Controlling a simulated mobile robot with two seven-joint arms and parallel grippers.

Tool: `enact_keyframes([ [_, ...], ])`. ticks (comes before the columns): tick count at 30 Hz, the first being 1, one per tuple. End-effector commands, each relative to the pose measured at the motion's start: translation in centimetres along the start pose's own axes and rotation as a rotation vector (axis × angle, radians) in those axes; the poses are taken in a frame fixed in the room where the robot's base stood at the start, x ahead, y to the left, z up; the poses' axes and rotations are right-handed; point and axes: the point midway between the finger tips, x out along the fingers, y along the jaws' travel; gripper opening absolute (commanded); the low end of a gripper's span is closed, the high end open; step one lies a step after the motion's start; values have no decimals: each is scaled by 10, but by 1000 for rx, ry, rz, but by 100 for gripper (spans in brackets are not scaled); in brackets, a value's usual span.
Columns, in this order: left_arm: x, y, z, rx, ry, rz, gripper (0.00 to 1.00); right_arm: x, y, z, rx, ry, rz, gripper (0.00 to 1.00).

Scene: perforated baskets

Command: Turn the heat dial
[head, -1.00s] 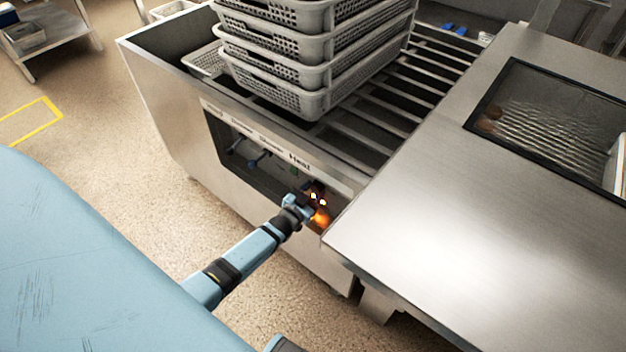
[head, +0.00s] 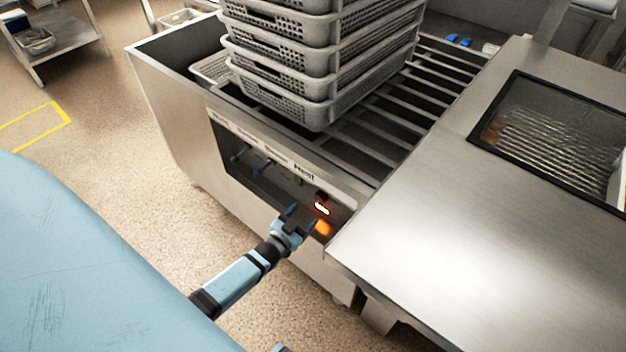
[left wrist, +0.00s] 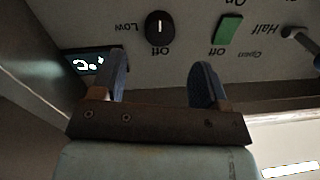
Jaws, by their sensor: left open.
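The heat dial (left wrist: 160,26) is a round black knob with a white pointer line, at the top of the left wrist view between the upside-down words "Low" and "Off". My left gripper (left wrist: 159,78) is open and empty, its two blue fingers pointing at the panel on either side of the dial's line, apart from it. In the head view my left gripper (head: 301,217) is just in front of the recessed control panel (head: 262,172), below the "Heat" label. My right gripper is not in view.
A green switch (left wrist: 228,29) and a lever (left wrist: 299,37) share the panel. Stacked grey perforated baskets (head: 318,88) stand on the roller rack (head: 385,127). A steel machine with a window (head: 545,135) is at the right. Open floor lies at the left.

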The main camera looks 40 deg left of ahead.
Motion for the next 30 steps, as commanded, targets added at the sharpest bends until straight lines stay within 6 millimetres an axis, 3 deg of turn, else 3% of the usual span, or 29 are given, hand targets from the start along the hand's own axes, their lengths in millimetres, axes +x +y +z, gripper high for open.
enact_keyframes([
  [6, -45, 0, 0, 1, -1, 0, 68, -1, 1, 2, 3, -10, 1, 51],
  [11, -61, 0, 0, 1, 1, 0, 68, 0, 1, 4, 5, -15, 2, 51],
  [30, -65, 0, 0, 0, 1, 0, 68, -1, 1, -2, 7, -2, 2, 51],
])
